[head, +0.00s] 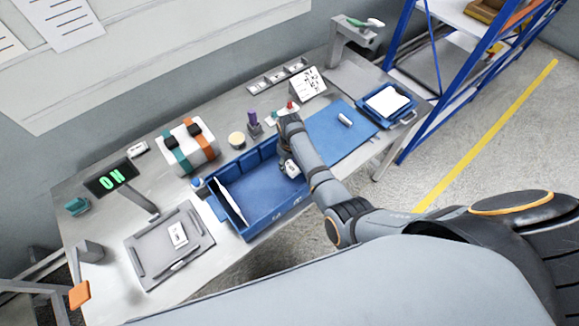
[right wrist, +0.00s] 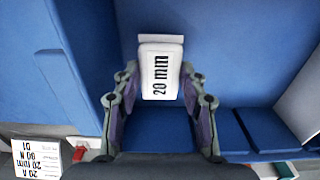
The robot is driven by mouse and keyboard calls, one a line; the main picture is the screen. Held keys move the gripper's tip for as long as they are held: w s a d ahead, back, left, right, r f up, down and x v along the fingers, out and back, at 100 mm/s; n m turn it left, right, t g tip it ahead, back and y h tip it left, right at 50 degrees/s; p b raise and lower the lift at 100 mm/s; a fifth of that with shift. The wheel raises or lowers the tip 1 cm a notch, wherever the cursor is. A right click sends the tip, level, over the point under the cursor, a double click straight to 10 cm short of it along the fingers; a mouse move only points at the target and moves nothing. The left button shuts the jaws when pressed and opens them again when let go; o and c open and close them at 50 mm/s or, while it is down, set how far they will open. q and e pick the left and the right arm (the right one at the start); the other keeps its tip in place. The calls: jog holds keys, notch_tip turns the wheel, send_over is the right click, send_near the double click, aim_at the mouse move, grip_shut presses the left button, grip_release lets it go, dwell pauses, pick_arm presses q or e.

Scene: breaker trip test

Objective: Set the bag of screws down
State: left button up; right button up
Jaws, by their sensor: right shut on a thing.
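My right gripper (head: 287,158) reaches over the right part of the blue bin (head: 262,222). It is shut on a small white bag of screws (head: 291,169). I cannot tell whether the bag touches the bin floor. My left gripper is not in view.
A white sheet (head: 231,201) leans inside the bin's left part. A grey tray (head: 150,250) lies left, beside a display reading "ON" (head: 111,178). A blue mat (head: 338,150) and a blue tray with white contents (head: 366,108) lie right. Small items stand behind the bin.

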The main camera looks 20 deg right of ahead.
aim_at(289, 164)
jog(key=f, duration=0.1)
jog(key=f+b, duration=0.2)
jog(key=f, duration=0.1)
jog(key=shift+w, duration=0.5)
jog(key=shift+c, duration=0.6)
jog(key=shift+r, duration=0.1)
jog(key=shift+s+r, duration=0.1)
jog(key=shift+s, duration=0.2)
jog(key=o, duration=1)
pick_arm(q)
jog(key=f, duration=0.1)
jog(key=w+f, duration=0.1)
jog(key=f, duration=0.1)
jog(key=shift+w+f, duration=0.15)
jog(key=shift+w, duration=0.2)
pick_arm(e)
jog(key=shift+f, duration=0.2)
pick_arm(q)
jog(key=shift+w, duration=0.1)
